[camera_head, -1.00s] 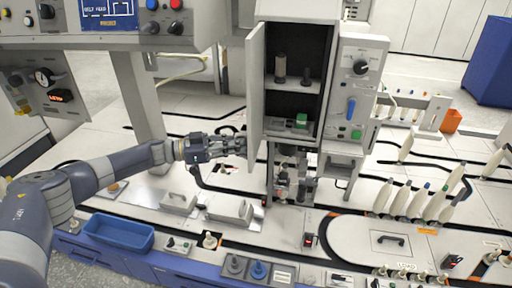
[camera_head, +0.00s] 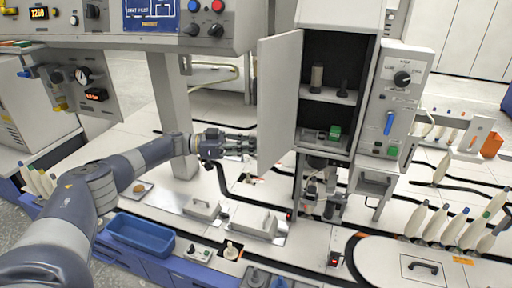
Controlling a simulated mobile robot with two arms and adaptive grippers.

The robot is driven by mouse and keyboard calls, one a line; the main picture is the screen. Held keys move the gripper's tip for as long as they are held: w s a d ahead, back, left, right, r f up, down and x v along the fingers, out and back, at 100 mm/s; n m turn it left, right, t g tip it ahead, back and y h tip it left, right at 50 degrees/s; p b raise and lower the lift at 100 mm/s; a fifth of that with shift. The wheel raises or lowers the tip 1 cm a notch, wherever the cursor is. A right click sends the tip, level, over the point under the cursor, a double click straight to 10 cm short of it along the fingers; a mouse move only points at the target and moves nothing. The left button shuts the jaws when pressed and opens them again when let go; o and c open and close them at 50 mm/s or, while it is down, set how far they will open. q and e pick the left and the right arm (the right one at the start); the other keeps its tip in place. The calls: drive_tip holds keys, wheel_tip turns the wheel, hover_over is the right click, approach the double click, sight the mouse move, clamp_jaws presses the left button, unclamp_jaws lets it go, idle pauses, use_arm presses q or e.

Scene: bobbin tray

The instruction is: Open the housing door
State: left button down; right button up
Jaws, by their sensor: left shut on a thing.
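The housing (camera_head: 337,47) is a tall light-grey cabinet right of the picture's middle. Its door (camera_head: 279,102) is hinged on the housing's left side and stands swung out to the left, so the dark inside shows. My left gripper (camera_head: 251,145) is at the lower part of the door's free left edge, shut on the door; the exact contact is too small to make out. Inside the housing, a brown bobbin (camera_head: 317,78) and a dark peg stand on the shelf, and a green block (camera_head: 334,132) sits on the floor. My right gripper is out of view.
A control panel (camera_head: 402,78) with a blue lever is right of the opening. White bobbins (camera_head: 438,222) stand at the right. A blue tray (camera_head: 141,235) and metal covers (camera_head: 254,221) lie below my left arm. An upright post (camera_head: 175,115) stands behind it.

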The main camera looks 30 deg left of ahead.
use_arm(q)
drive_tip(key=shift+s+a+f, duration=0.1)
drive_tip(key=shift+a+f, duration=0.05)
drive_tip(key=shift+f, duration=0.05)
drive_tip(key=c, duration=2)
unclamp_jaws()
drive_tip(key=shift+o, duration=0.2)
drive_tip(key=shift+s+a+r, duration=0.15)
drive_tip(key=shift+a, duration=0.05)
drive_tip(key=v, duration=1.2)
drive_tip(key=shift+s, duration=0.1)
